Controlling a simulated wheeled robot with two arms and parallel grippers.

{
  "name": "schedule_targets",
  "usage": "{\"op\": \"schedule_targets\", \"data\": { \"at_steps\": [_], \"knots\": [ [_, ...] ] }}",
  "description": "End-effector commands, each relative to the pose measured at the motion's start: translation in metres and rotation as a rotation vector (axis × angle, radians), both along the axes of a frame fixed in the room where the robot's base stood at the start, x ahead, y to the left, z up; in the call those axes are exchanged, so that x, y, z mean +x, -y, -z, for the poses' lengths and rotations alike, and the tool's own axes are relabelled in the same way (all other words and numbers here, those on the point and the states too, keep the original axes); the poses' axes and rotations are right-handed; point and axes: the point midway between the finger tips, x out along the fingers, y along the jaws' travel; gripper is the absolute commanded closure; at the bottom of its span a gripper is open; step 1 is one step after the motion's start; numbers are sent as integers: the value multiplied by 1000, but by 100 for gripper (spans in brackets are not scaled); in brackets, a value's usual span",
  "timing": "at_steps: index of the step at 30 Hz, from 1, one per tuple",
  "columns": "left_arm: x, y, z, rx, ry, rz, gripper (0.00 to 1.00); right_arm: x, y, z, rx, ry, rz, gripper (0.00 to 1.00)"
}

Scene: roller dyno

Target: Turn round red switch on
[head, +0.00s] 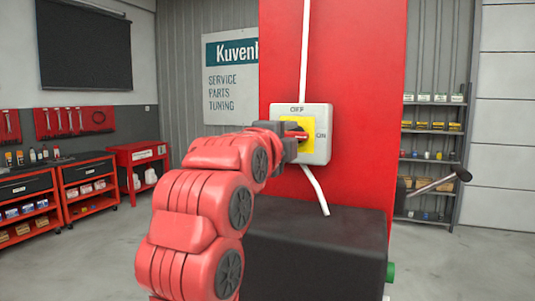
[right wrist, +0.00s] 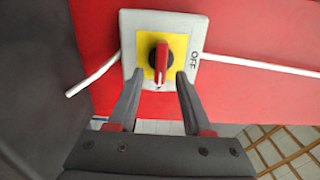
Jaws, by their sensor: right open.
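The round red switch (right wrist: 161,58) sits on a yellow plate (right wrist: 178,46) on a light grey box (head: 318,154), marked OFF at the top and ON at the right in the head view. Its red handle (head: 297,135) lies level there, towards ON. In the right wrist view its white mark points down, between my fingers. My right gripper (right wrist: 159,76) is open, one finger on each side of the handle's lower end; whether they touch it I cannot tell. In the head view my right gripper (head: 290,139) hides the switch's left part. My left gripper is out of view.
The box is fixed to a red pillar (head: 355,60), with white conduits above and below. A black block (head: 315,245) stands below it. A lever (head: 432,186) sticks out at the right. Tool carts (head: 85,180) and shelves (head: 432,135) stand further back.

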Motion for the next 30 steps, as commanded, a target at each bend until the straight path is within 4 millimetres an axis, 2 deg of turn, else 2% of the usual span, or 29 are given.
{"op": "schedule_targets", "data": {
  "at_steps": [1, 9, 15, 21, 30],
  "knots": [
    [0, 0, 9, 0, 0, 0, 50, -12, -7, 4, 2, 4, -8, 50],
    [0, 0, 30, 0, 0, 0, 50, -82, -29, 4, 2, 0, -7, 50],
    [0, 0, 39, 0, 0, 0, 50, -117, -40, 3, 1, -1, -5, 50],
    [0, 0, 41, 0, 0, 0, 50, -132, -43, 1, 1, -1, -1, 50],
    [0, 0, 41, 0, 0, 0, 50, -133, -44, 0, 0, 0, -1, 50]
  ]
}}
